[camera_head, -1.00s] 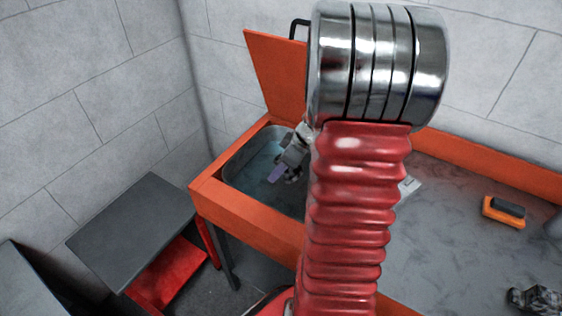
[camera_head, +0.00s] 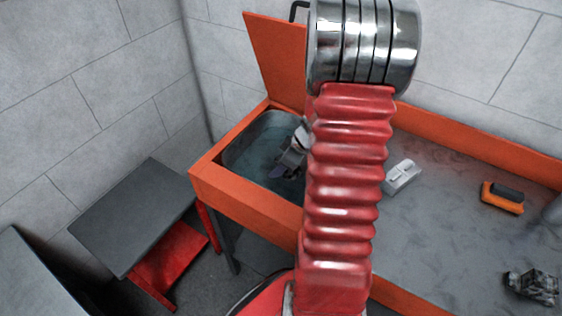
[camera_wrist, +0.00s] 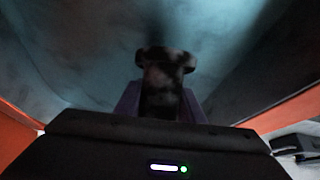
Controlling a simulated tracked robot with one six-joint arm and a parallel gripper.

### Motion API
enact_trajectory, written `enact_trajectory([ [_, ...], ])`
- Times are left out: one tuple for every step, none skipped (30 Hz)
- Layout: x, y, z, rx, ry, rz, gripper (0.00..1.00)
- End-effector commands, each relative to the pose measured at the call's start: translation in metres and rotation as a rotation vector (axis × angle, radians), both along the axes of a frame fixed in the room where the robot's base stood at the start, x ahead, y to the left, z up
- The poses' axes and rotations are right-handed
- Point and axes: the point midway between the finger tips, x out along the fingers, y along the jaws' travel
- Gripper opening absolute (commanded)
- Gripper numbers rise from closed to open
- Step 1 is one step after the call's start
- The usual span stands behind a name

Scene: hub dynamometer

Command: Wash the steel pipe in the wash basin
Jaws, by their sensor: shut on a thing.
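The steel pipe (camera_wrist: 163,75) shows in the wrist view as a dark, blotchy piece with a wider end. It is clamped between the two purple fingers of my gripper (camera_wrist: 160,105). In the head view, my gripper (camera_head: 284,170) points down inside the wash basin (camera_head: 245,152), a grey tub with bluish water set in an orange-framed bench. The pipe cannot be made out there. My arm hides the basin's right part. I cannot tell how deep the pipe is in the water.
An orange lid (camera_head: 275,62) stands open behind the basin. On the grey benchtop (camera_head: 430,235) to the right are a white block (camera_head: 402,176), an orange and black brush or sponge (camera_head: 502,197) and a dark metal part (camera_head: 532,287). A grey-topped stand (camera_head: 135,215) is at left.

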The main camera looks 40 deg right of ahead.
Motion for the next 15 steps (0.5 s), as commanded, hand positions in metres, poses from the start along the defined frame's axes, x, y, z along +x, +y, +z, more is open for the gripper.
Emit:
enact_trajectory([
  [-0.0001, 0.0002, -0.0034, 0.001, 0.0, 0.0, 0.02],
  [-0.0001, 0.0002, -0.0051, 0.001, 0.0, 0.0, 0.02],
  [-0.0001, 0.0001, -0.0071, 0.0, 0.0, 0.0, 0.02],
  [-0.0002, 0.0001, -0.0086, 0.0, 0.0, -0.001, 0.02],
  [-0.0001, 0.0001, -0.0097, 0.0, 0.001, -0.001, 0.02],
  [-0.0002, 0.0, -0.011, 0.0, 0.001, 0.0, 0.02],
  [-0.0002, 0.0, -0.0117, 0.0, 0.001, 0.0, 0.02],
  [-0.0003, 0.0, -0.0123, -0.001, 0.001, 0.001, 0.02],
  [-0.0003, 0.0, -0.0127, -0.002, 0.0, 0.0, 0.02],
  [-0.0003, -0.0001, -0.0128, -0.002, 0.0, 0.0, 0.02],
  [-0.0002, -0.0001, -0.013, -0.002, 0.0, 0.0, 0.02],
  [-0.0002, -0.0001, -0.013, -0.002, 0.0, 0.0, 0.02],
  [-0.0002, 0.0, -0.013, -0.002, 0.0, 0.0, 0.02],
  [-0.0001, 0.0, -0.013, -0.002, 0.0, 0.0, 0.02],
  [-0.0002, 0.0, -0.0129, -0.002, 0.0, 0.0, 0.02],
])
